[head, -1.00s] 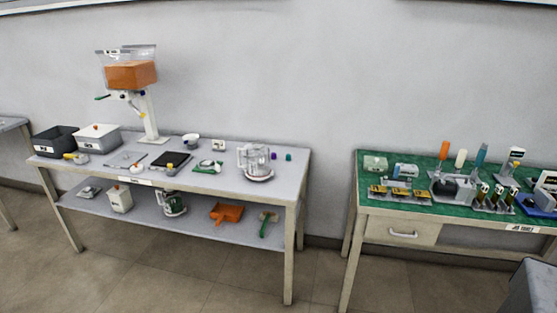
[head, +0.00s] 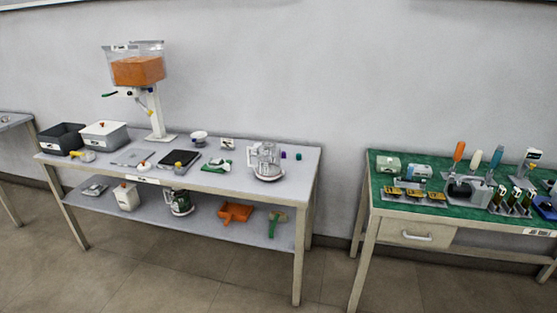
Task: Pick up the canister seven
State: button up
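No canister marked seven can be made out; any number is too small to read from here. A white canister-like box with an orange-red top (head: 126,197) stands on the lower shelf of the grey table. Several dark upright pieces with yellow marks (head: 512,200) stand in a rack on the green-topped table at right; I cannot tell if they are canisters. My gripper is not in view.
The grey table (head: 225,183) holds a hopper with orange contents (head: 138,70), bins (head: 62,138), a scale (head: 179,158) and a clear jug (head: 266,160). The green-topped table (head: 400,204) carries tools. A floor gap (head: 335,280) separates them; the floor in front is clear.

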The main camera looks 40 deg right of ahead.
aim_at(268, 167)
jog(key=u, duration=0.05)
jog(key=i, duration=1)
jog(key=z, duration=0.05)
